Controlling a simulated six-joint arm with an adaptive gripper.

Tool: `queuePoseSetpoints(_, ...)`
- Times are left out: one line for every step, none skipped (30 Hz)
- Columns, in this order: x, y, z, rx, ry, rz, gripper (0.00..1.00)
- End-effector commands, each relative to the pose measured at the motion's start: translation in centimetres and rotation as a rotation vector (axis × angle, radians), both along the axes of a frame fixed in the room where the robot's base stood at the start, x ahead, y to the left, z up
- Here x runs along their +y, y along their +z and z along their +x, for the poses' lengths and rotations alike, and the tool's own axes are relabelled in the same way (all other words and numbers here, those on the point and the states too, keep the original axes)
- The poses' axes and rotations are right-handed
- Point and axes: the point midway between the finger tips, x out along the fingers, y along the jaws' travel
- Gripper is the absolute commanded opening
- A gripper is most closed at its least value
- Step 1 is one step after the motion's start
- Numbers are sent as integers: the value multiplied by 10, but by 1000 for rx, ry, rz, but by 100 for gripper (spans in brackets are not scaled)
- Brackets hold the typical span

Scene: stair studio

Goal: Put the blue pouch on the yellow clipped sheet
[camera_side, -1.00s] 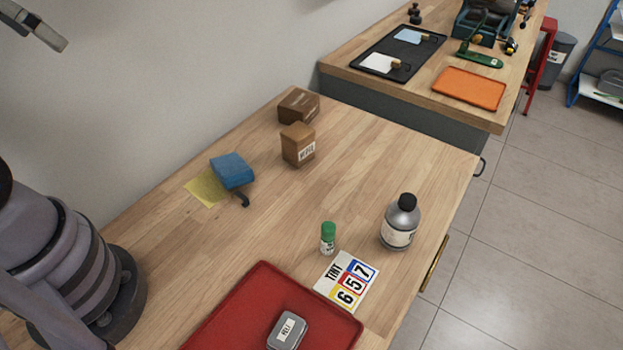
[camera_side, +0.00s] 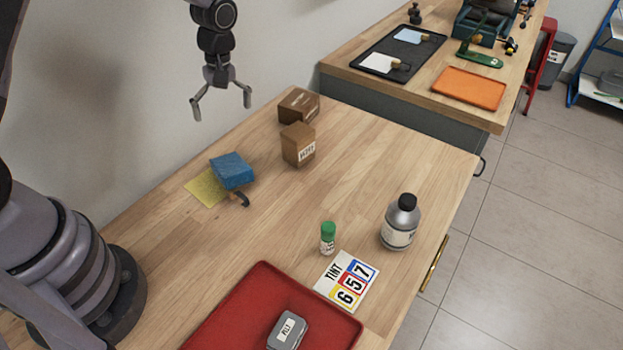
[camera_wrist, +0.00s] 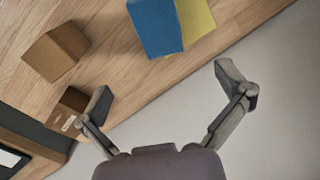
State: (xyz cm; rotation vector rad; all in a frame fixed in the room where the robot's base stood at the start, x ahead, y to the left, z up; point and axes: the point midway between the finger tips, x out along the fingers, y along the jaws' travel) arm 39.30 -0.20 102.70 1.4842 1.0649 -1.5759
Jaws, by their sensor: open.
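The blue pouch (camera_side: 232,170) rests on the right part of the yellow clipped sheet (camera_side: 205,188), covering some of it. A dark clip (camera_side: 239,199) shows at the sheet's near right edge. In the wrist view the pouch (camera_wrist: 156,24) overlaps the yellow sheet (camera_wrist: 197,18) at the top. My gripper (camera_side: 222,106) is open and empty, raised in the air behind and above the pouch, apart from it. Its spread fingers also show in the wrist view (camera_wrist: 166,92).
Two brown boxes (camera_side: 298,146) (camera_side: 298,105) stand right of the pouch. A silver bottle (camera_side: 399,224), a green-capped vial (camera_side: 328,239), a number card (camera_side: 347,281) and a red tray (camera_side: 225,318) with a grey tin (camera_side: 288,330) are nearer. The table's middle is clear.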

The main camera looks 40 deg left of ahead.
Motion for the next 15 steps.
queuePoseSetpoints(0, -7, 0, 7, 10, 2, 100)
queuePoseSetpoints(0, -11, 0, 8, 13, 2, 100)
queuePoseSetpoints(0, -17, 0, 10, 14, 3, 100)
queuePoseSetpoints(1, -22, -1, 11, 15, 2, 100)
queuePoseSetpoints(1, -27, -2, 11, 14, 2, 100)
queuePoseSetpoints(1, -36, -3, 13, 14, 3, 100)
queuePoseSetpoints(1, -42, -4, 12, 13, 2, 100)
queuePoseSetpoints(2, -48, -4, 12, 13, 2, 100)
queuePoseSetpoints(2, -56, -5, 12, 14, 2, 100)
queuePoseSetpoints(2, -62, -5, 11, 14, 2, 100)
queuePoseSetpoints(2, -67, -6, 11, 14, 2, 100)
queuePoseSetpoints(3, -74, -6, 10, 14, 2, 100)
queuePoseSetpoints(3, -78, -6, 10, 14, 3, 100)
queuePoseSetpoints(3, -82, -7, 9, 14, 2, 100)
queuePoseSetpoints(3, -85, -7, 8, 13, 2, 100)
